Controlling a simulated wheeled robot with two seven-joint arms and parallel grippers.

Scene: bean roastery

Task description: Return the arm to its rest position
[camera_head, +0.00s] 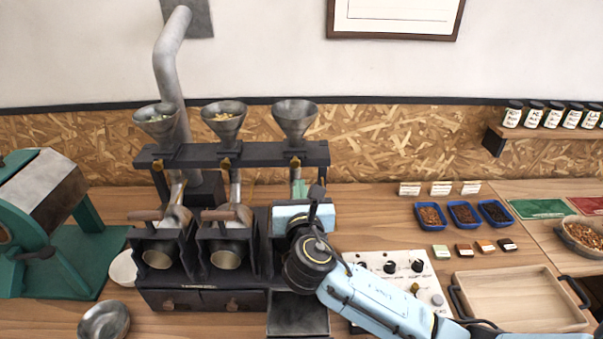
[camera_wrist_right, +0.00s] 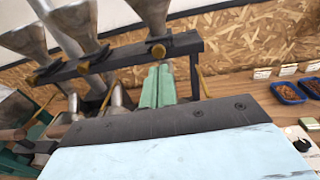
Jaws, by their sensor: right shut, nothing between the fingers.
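My right arm comes in from the lower right in the head view. My right gripper (camera_head: 300,188) is at the right-hand end of the roaster stand (camera_head: 240,152), below the right funnel (camera_head: 295,118). Its green fingers are shut and empty. In the wrist view the fingertips (camera_wrist_right: 158,72) lie side by side, just under the stand's dark crossbar (camera_wrist_right: 120,58). I cannot tell whether they touch the stand. My arm and hand hide the right part of the roaster. My left gripper is not in view.
A control panel (camera_head: 440,286) lies beside my forearm. A wooden tray (camera_head: 520,290) is at the lower right, behind it blue bean trays (camera_head: 430,216). A green machine (camera_head: 75,255) and a metal bowl (camera_head: 104,322) are at left. Jars stand on a shelf (camera_head: 550,133).

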